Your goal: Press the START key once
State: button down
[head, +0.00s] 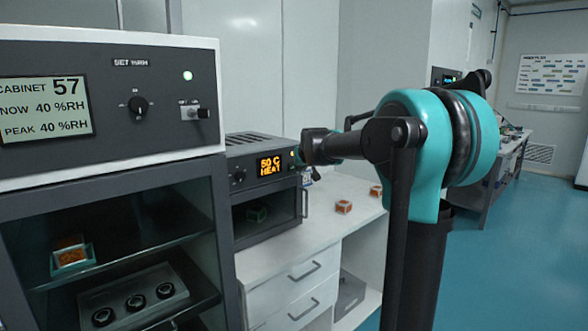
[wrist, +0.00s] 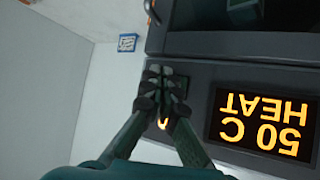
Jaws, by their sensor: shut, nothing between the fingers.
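The small oven (head: 240,150) has an amber display (head: 270,166) reading "50 C HEAT". The display also shows upside down in the wrist view (wrist: 262,121). My gripper (wrist: 163,80) is shut and empty, its fingertips over the dark control panel beside the display. A dark square key (wrist: 181,87) shows partly behind the fingertips; no START label is readable. I cannot tell whether the fingertips touch it. An amber light (wrist: 163,123) glows between the fingers. In the head view my arm hides the fingertips.
A humidity cabinet (head: 110,95) stands close on the left. The white bench (head: 345,190) holds small orange-and-white boxes (head: 343,207) right of the oven. The oven's dark door (wrist: 240,28) lies above the panel in the wrist view. A blue-and-white item (wrist: 130,47) is beyond it.

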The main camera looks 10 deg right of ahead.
jog(key=shift+s+d, duration=0.1)
jog(key=s+d, duration=0.1)
jog(key=s, duration=0.1)
jog(key=s+d, duration=0.1)
jog(key=s, duration=0.1)
jog(key=shift+d, duration=0.35)
jog(key=shift+w, duration=0.1)
dwell(0.3)
jog(key=s+d+f+g, duration=0.1)
jog(key=s+f+g, duration=0.2)
jog(key=s+f, duration=1.3)
jog(key=s+d+f+m+g+h, duration=0.1)
jog(key=s+d+f+g, duration=0.1)
jog(key=s+f, duration=1.3)
jog(key=s+g, duration=0.1)
jog(key=s, duration=0.7)
jog(key=shift+s+d+f+g, duration=0.15)
jog(key=shift+s+f+g, duration=0.15)
jog(key=shift+s+f, duration=0.1)
